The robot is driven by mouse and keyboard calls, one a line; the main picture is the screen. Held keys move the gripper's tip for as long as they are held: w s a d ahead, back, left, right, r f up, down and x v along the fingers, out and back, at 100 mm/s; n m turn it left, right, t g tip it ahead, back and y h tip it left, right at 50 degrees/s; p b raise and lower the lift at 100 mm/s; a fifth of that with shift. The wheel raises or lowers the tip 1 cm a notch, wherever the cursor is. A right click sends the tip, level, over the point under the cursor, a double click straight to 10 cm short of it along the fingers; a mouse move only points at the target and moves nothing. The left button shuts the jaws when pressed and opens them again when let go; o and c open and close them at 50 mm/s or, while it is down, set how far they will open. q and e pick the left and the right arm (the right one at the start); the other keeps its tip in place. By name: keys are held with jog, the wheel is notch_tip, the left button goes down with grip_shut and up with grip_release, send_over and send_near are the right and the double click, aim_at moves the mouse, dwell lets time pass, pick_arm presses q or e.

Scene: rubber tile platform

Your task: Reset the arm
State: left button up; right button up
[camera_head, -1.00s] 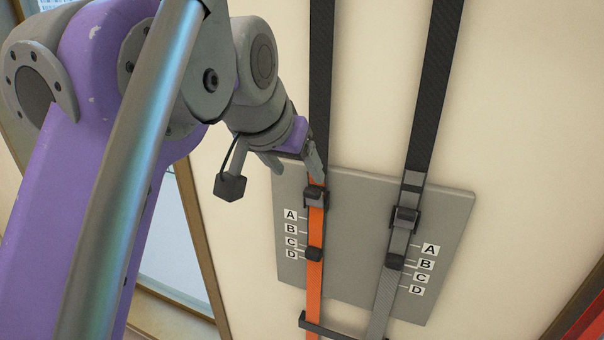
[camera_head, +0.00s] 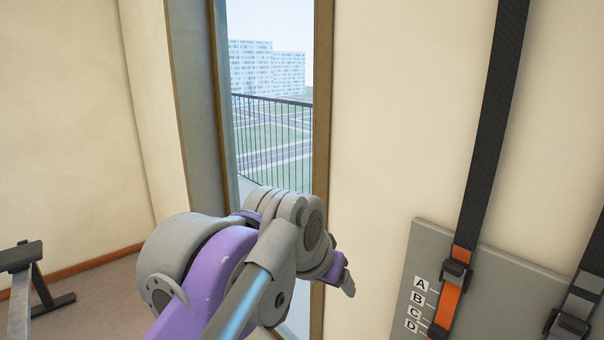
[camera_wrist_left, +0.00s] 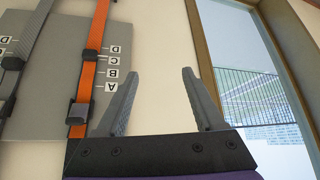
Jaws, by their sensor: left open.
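My left arm comes in from the bottom of the head view, and its gripper (camera_head: 348,287) is at the end of the purple and grey wrist, to the left of the grey board. In the left wrist view the two fingers of the gripper (camera_wrist_left: 160,100) are spread apart with nothing between them. The gripper is apart from the orange strap (camera_wrist_left: 90,75), which runs down the board beside the letter labels. My right gripper is in neither view.
The grey board (camera_head: 408,285) hangs on the cream wall with the orange strap and a grey strap. A tall window (camera_head: 272,150) with a brown frame is behind my arm. A dark metal stand (camera_head: 38,285) is on the floor at the lower left.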

pick_arm(q)
jog(key=s+a+f+n+y, duration=0.1)
jog(key=s+a+f+n, duration=0.1)
jog(key=s+a+f, duration=0.2)
jog(key=s+a+f+n+y, duration=0.1)
jog(key=s+a+f, duration=0.4)
jog(key=a+f, duration=0.6)
jog(key=s+a+f+n+y, duration=0.1)
jog(key=s+a+f+n, duration=0.2)
jog(key=f, duration=1.2)
jog(key=s+a, duration=0.2)
jog(key=a, duration=0.3)
jog(key=shift+f+y, duration=0.3)
jog(key=shift+y, duration=0.1)
